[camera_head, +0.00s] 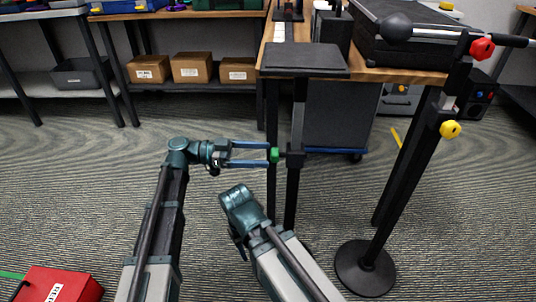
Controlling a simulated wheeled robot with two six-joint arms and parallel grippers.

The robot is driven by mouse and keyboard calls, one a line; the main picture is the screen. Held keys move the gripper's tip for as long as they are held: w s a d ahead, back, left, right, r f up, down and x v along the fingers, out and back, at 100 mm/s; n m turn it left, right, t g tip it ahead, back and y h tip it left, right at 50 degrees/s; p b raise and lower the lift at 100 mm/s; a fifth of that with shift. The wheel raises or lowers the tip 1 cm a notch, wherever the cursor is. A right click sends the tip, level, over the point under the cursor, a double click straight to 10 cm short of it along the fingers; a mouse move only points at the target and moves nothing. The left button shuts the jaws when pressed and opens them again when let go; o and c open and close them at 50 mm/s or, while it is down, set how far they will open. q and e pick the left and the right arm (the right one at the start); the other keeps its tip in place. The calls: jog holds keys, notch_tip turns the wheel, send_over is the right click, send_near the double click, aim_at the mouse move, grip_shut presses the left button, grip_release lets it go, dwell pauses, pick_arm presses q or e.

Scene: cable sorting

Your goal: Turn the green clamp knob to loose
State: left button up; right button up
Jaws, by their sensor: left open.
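The small green clamp knob (274,155) sits on the left side of a black clamp collar on a dark upright post (294,190). My left gripper (268,154) reaches in from the left at knob height. Its two blue fingers point right, one above the other with a gap between them, and their tips are at the knob. I cannot tell whether they touch it. My right arm rises from the bottom centre and ends in a teal joint (243,205); its gripper fingers do not show clearly.
A wooden table (395,75) with a black case (400,45) stands behind the post. At right, a round-based stand (365,268) carries a red knob (482,48) and a yellow knob (450,129). A red box (58,284) lies lower left. Carpet is clear behind my left arm.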

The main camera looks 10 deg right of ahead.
aim_at(275, 154)
pick_arm(q)
jog(key=shift+x, duration=1.3)
grip_shut()
jog(key=shift+n, duration=10.1)
